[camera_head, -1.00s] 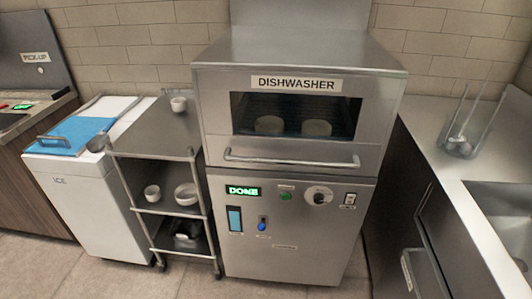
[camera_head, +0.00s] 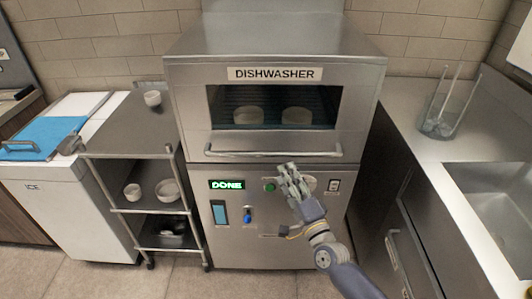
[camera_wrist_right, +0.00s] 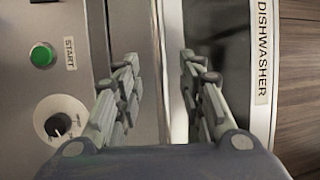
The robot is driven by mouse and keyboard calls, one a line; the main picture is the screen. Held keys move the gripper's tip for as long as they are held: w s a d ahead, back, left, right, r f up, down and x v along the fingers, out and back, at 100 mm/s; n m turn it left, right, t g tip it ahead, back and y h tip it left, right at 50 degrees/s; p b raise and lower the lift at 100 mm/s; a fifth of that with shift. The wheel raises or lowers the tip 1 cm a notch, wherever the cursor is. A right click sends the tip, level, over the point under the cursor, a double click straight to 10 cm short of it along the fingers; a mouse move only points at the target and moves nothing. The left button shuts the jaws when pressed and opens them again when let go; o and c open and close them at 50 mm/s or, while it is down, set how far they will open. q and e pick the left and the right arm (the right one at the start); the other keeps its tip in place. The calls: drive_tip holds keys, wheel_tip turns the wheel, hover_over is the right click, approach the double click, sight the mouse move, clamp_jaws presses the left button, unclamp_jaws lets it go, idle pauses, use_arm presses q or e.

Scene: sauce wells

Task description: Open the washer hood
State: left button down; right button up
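The dishwasher (camera_head: 275,48) has a closed steel hood with a dark window (camera_head: 272,106). Bowls show behind the window. A horizontal bar handle (camera_head: 232,154) runs along the hood's lower edge. My right gripper (camera_head: 287,168) is in front of the machine, just below the handle's right half in the head view. In the right wrist view the right gripper (camera_wrist_right: 160,66) is open and empty, its fingers on either side of the handle's line in the picture. How far the fingertips are from the bar cannot be told. My left gripper is not in view.
The panel below the hood has a lit DONE display (camera_head: 227,184), a green start button (camera_head: 270,185) and a dial (camera_wrist_right: 60,122). A shelf cart (camera_head: 133,140) with bowls stands left. A counter (camera_head: 425,115) with a sink (camera_head: 497,190) is close on the right.

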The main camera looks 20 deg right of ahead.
sight(275, 154)
drive_tip(key=x, duration=0.9)
drive_tip(key=shift+w+p, duration=0.15)
drive_tip(key=shift+p, duration=0.15)
clamp_jaws()
